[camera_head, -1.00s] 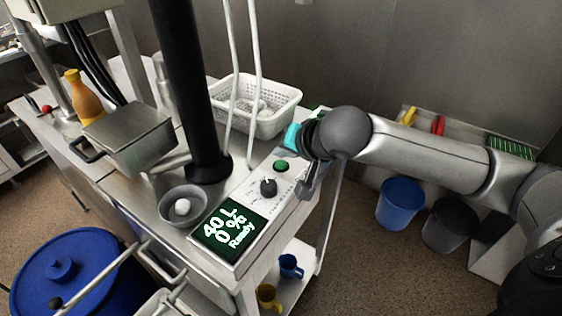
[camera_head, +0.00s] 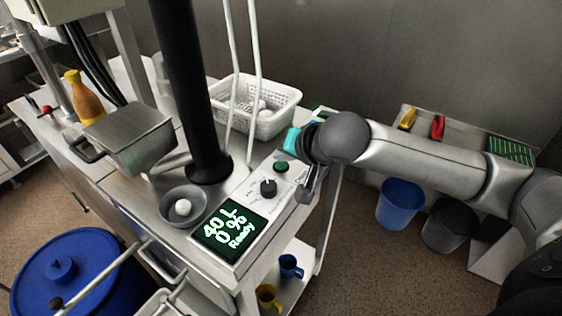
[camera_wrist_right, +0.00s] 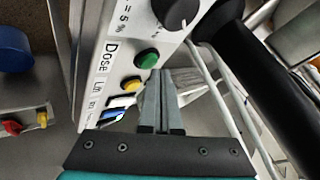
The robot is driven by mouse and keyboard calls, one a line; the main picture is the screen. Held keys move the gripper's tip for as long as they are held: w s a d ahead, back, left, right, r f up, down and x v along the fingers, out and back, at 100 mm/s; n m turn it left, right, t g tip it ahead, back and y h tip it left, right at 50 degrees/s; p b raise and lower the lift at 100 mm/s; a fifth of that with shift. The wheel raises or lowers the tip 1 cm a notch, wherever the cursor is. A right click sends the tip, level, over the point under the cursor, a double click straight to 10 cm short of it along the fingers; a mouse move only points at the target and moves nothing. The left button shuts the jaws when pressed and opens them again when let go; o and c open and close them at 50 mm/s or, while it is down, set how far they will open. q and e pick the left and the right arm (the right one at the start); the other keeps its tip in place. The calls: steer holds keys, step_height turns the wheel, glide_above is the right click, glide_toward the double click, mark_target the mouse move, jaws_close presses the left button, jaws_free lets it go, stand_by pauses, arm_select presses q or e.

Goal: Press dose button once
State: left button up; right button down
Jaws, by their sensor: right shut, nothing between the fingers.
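The control panel (camera_head: 257,208) has a lit display (camera_head: 230,228) reading "40 L 0% Ready" and a black knob (camera_head: 268,187). The green button (camera_head: 281,166) stands beyond the knob; in the right wrist view the green button (camera_wrist_right: 147,58) lies by the printed word "Dose". My right gripper (camera_head: 307,190) is over the far right part of the panel. Its shut, empty fingers (camera_wrist_right: 160,76) appear close beside the green button in the wrist view; I cannot tell whether they touch it. My left gripper is not in view.
A black column (camera_head: 190,90), white hoses and a white perforated basket (camera_head: 270,120) stand behind the panel. A metal bowl (camera_head: 170,205) is at its left.

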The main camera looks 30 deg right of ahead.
mark_target(283, 172)
steer(key=shift+f, duration=0.55)
stand_by(0.9)
steer(key=shift+r+p, duration=0.95)
steer(key=shift+p, duration=0.2)
step_height(283, 172, up, 5)
steer(key=p, duration=0.6)
steer(key=shift+s, duration=0.1)
stand_by(0.4)
